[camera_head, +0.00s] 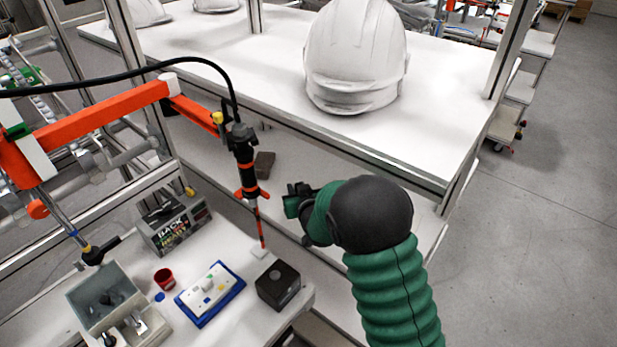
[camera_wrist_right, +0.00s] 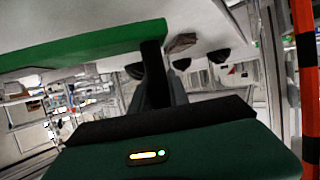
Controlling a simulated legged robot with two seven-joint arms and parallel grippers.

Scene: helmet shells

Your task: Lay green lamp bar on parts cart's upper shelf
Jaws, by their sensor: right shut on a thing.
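My right gripper (camera_head: 300,196) is shut on the green lamp bar (camera_wrist_right: 85,47), which runs long and straight across the top left of the wrist view. In the head view my gripper is mostly hidden behind my black wrist, and only a small green piece shows at its tip. A white shelved unit, which looks like the parts cart, has an upper shelf (camera_head: 440,110) and a lower shelf (camera_head: 215,150). My right gripper is in front of this unit, apparently lower than the upper shelf's front edge. My left gripper is not in view.
A white helmet shell (camera_head: 355,60) stands on the upper shelf, with bare surface on both sides. A hanging black screwdriver (camera_head: 245,165) is just left of my gripper. The bench below holds a black box (camera_head: 278,285), a blue-edged tray (camera_head: 238,283) and a red cup (camera_head: 164,278).

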